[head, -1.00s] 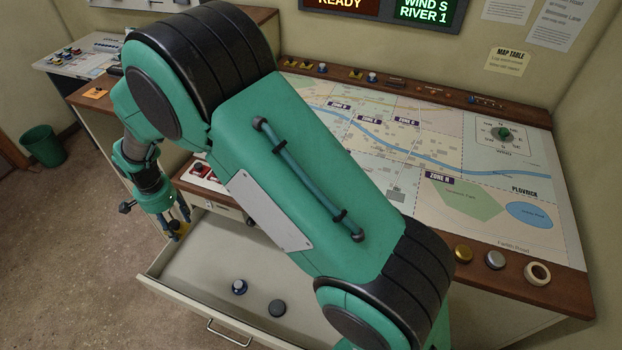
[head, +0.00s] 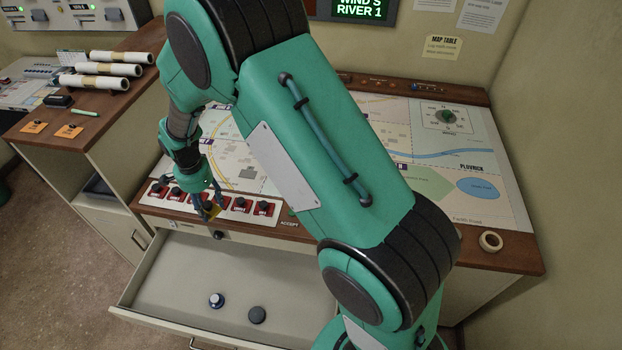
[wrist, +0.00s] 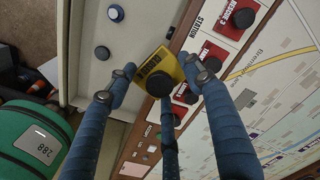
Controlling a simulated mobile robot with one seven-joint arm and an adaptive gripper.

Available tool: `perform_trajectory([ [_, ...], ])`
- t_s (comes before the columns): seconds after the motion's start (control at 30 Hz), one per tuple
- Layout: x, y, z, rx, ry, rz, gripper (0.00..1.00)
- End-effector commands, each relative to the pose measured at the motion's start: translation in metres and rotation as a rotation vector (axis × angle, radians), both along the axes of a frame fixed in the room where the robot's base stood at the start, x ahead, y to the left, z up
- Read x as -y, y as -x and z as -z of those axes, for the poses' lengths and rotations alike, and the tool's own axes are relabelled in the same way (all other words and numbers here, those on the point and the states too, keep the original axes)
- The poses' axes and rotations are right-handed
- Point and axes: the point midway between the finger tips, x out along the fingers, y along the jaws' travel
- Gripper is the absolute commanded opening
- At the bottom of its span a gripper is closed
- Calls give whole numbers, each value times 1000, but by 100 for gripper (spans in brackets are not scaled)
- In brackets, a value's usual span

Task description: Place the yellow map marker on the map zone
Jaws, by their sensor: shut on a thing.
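The yellow map marker (head: 212,211) is held in my gripper (head: 206,201) above the front edge of the map table. In the wrist view the marker (wrist: 153,58) shows a yellow plate with dark lettering, with a dark round part by it; my gripper's blue fingers (wrist: 160,76) are shut around it. The map (head: 497,214) lies on the table behind and to the right of my gripper, with a green area (head: 432,183) and a blue pond (head: 478,188). My arm hides the middle of the map and most zone labels.
A row of red panels with black knobs (head: 241,204) lies along the table's front, close to my gripper. Below is an open drawer (head: 170,290) holding a blue-and-white piece (head: 216,300) and a dark piece (head: 257,315). A tape roll (head: 490,241) sits at the front right.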

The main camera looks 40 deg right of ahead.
Motion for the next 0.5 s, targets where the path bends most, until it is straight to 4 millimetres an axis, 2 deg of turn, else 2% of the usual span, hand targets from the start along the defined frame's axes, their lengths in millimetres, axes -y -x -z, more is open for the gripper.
perform_trajectory([
  [0.03,19,2,-2,0,0,39,25],
  [0.1,41,6,-2,-1,0,88,25],
  [0.5,162,42,-1,-1,0,374,25],
])
